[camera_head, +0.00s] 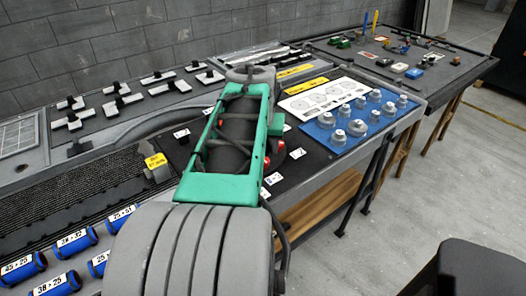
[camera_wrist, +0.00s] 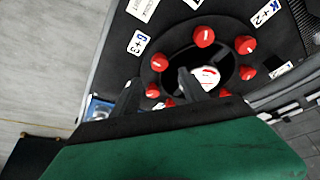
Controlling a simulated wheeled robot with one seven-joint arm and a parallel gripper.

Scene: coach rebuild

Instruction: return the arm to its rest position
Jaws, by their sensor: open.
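My arm (camera_head: 228,140) with its green frame reaches out over the workbench in the head view; its far end hides my gripper's fingers there. In the wrist view my gripper (camera_wrist: 158,82) is open, with two dark fingers apart and nothing seen held between them. Beyond the fingers lies a black round holder with several red knobs (camera_wrist: 204,37) around it. A white round piece with a red mark (camera_wrist: 207,77) sits near its middle, partly behind the right finger. I cannot tell the exact gap between fingers and holder.
A blue board (camera_head: 345,146) with several grey knobs is to the right of my arm. Blue labelled rolls (camera_head: 75,242) lie at lower left. Black and white pieces (camera_head: 112,108) stand at back left. A second table (camera_head: 460,75) is at back right. Floor (camera_head: 450,190) at right is clear.

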